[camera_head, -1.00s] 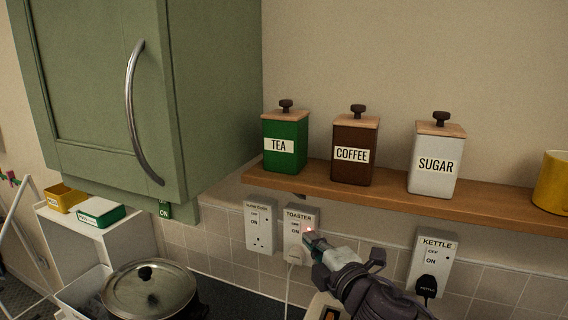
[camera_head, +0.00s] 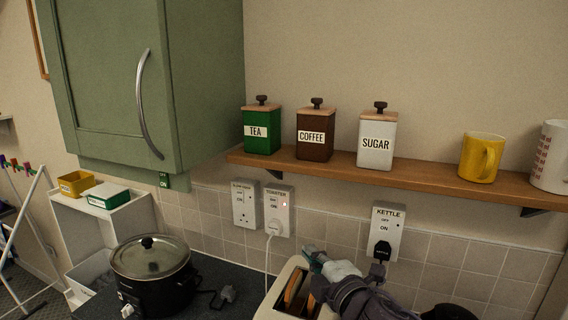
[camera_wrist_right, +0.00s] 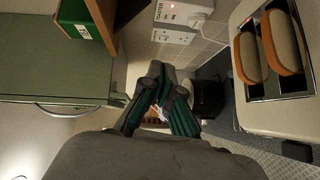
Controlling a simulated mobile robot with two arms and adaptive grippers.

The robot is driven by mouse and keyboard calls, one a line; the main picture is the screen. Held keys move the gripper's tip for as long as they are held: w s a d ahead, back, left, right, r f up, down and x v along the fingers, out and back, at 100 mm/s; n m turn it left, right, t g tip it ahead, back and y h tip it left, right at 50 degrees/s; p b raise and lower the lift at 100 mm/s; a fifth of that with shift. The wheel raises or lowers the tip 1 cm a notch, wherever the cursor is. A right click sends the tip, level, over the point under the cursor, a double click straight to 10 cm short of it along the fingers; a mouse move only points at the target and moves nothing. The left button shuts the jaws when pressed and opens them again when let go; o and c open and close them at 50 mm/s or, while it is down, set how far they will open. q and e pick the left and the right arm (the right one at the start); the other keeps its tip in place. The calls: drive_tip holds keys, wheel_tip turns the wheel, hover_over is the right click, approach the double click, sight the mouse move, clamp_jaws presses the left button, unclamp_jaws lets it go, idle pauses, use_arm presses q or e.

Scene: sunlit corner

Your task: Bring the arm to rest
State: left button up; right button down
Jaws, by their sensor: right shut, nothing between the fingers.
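My right gripper (camera_head: 315,258) is shut and empty, low at the centre of the head view, at the toaster's right side in the picture. Its dark arm comes in from the bottom. In the right wrist view the closed fingers (camera_wrist_right: 163,88) show with nothing between them. The toaster (camera_head: 273,305) is partly hidden by the arm and the frame edge. The toaster switch (camera_head: 277,212) on the wall shows a red light and has a plug in it. It is apart from the gripper. My left gripper is not in view.
A wooden shelf (camera_head: 345,168) with canisters and mugs runs above the switches. The kettle switch (camera_head: 388,232) is right of the toaster switch. A slow cooker (camera_head: 150,285) stands left, a loose plug (camera_head: 228,293) beside it. A green cabinet (camera_head: 110,80) hangs upper left. Toast slices (camera_wrist_right: 283,42) sit in the toaster.

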drive_tip(key=s+d+f+m+g+h, duration=0.25)
drive_tip(key=s+f+m, duration=0.3)
drive_tip(key=f, duration=0.35)
drive_tip(key=s+d+f+m+g+h, duration=0.1)
drive_tip(key=s+d+f+m+g, duration=0.15)
drive_tip(key=s+f+m, duration=0.5)
drive_tip(key=s+d+f+m+g+h, duration=0.1)
drive_tip(key=s+d+f+m+g, duration=0.3)
drive_tip(key=s+f, duration=0.4)
drive_tip(key=s+d+f+m+g+h, duration=0.1)
drive_tip(key=s+d+f+g+h, duration=0.3)
drive_tip(key=s, duration=0.6)
wheel_tip(320, 180, down, 35)
drive_tip(key=s+d+y+b, duration=0.2)
drive_tip(key=s+b, duration=0.1)
drive_tip(key=b, duration=0.3)
use_arm(q)
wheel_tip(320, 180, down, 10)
drive_tip(key=b, duration=0.4)
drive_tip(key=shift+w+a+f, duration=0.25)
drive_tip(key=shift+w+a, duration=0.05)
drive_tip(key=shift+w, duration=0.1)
use_arm(e)
drive_tip(key=s+d+f+g, duration=0.1)
drive_tip(key=s+d+f, duration=0.1)
drive_tip(key=s+f, duration=1.3)
wheel_tip(320, 180, down, 4)
drive_tip(key=shift+s+d+g, duration=0.2)
drive_tip(key=shift+s+g, duration=0.1)
drive_tip(key=shift+g, duration=0.1)
